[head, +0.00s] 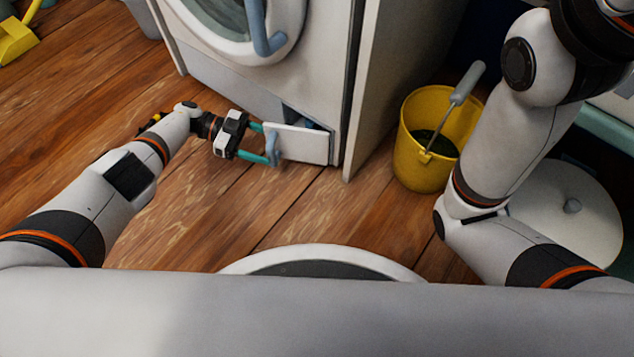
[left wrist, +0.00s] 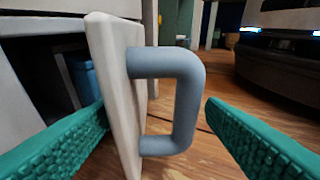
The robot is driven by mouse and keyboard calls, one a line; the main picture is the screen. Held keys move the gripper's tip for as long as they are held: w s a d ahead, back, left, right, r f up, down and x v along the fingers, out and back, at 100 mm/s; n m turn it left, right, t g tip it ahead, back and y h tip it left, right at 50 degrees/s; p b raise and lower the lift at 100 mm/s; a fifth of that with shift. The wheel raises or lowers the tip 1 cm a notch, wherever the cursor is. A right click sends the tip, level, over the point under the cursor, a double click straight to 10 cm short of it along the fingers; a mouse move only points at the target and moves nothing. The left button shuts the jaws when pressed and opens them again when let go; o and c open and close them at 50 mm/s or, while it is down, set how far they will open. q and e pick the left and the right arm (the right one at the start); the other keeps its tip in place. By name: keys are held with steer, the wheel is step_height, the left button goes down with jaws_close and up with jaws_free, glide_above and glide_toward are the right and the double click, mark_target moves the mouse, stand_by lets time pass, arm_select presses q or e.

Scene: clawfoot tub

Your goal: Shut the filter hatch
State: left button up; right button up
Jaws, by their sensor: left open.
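The filter hatch (head: 300,145) is a small white flap low on the front of the white washing machine, and it stands open. Its grey-blue loop handle (head: 272,148) faces my left gripper (head: 265,143). In the left wrist view the hatch (left wrist: 112,85) is seen nearly edge-on, with the handle (left wrist: 192,100) sticking out to the right. My left gripper is open. One teal finger is at the inner side of the hatch and the other is to the right of the handle, with a gap. My right gripper is out of view.
The washing machine (head: 235,78) has a round door with a blue handle above the hatch. A blue item (left wrist: 82,78) shows inside the opening. A yellow bucket (head: 420,165) with a grey-handled tool stands to the right. The wooden floor (head: 200,220) in front is clear.

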arm_select(q)
steer(key=b+v, duration=0.2)
steer(key=v, duration=0.5)
steer(key=shift+a, duration=0.35)
stand_by(0.4)
steer(key=shift+r, duration=0.2)
